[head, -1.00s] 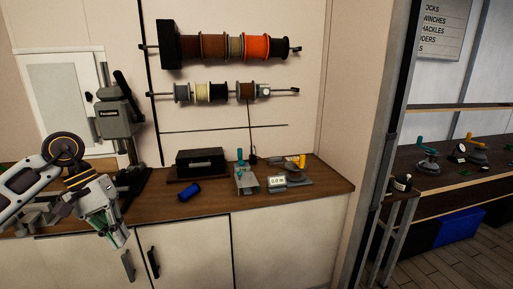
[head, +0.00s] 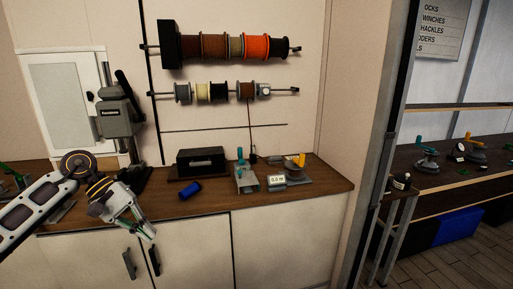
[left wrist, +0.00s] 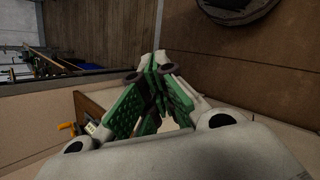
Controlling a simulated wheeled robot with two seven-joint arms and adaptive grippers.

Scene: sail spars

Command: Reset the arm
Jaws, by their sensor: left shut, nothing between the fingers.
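My left arm comes in from the left in the head view. Its left gripper (head: 151,236) hangs in front of the cabinet doors, just past the worktop's front edge, pointing down and to the right. Its green-padded fingers are shut with nothing between them. In the left wrist view the fingertips (left wrist: 160,62) meet, with floor and cabinet front behind them. My right gripper is in neither view.
The wooden worktop (head: 225,201) carries a blue cylinder (head: 190,191), a black box (head: 200,161), a grey device with a teal handle (head: 246,181) and a small display (head: 277,181). A grey press (head: 119,119) stands behind my arm. Spools hang on the wall above. Floor at right is clear.

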